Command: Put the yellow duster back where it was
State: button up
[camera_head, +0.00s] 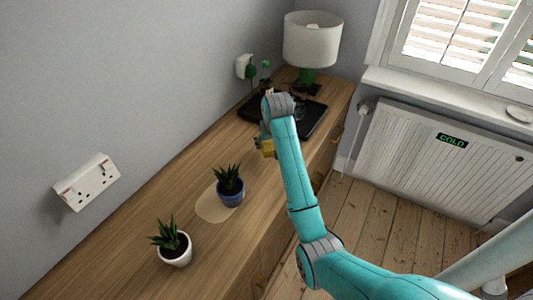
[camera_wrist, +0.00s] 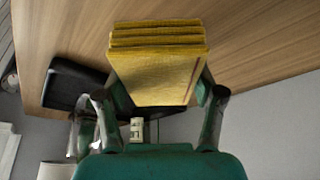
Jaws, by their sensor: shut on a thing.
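The yellow duster (camera_wrist: 158,70) is a folded, layered cloth and fills the upper middle of the wrist view. My gripper (camera_wrist: 157,92) is shut on it, with one finger at each side. In the head view the duster (camera_head: 268,147) shows as a small yellow patch beside my gripper (camera_head: 264,136), over the wooden sideboard. My arm hides part of the area behind it. I cannot tell how far the duster is above the wood.
The sideboard (camera_head: 130,235) holds a blue-potted plant (camera_head: 231,192) on a pale oval patch (camera_head: 208,208), and a white-potted plant (camera_head: 174,249) nearer. A black tray (camera_head: 312,118) with items lies beyond, before a lamp (camera_head: 312,40). Bare wood lies between the blue pot and tray.

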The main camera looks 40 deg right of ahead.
notch_tip(320, 180, down, 4)
jog(key=shift+a+r, duration=0.1)
jog(key=shift+f, duration=0.55)
jog(key=shift+d+f, duration=0.1)
jog(key=shift+d, duration=0.1)
jog(key=o, duration=1.1)
jog(key=v, duration=1.2)
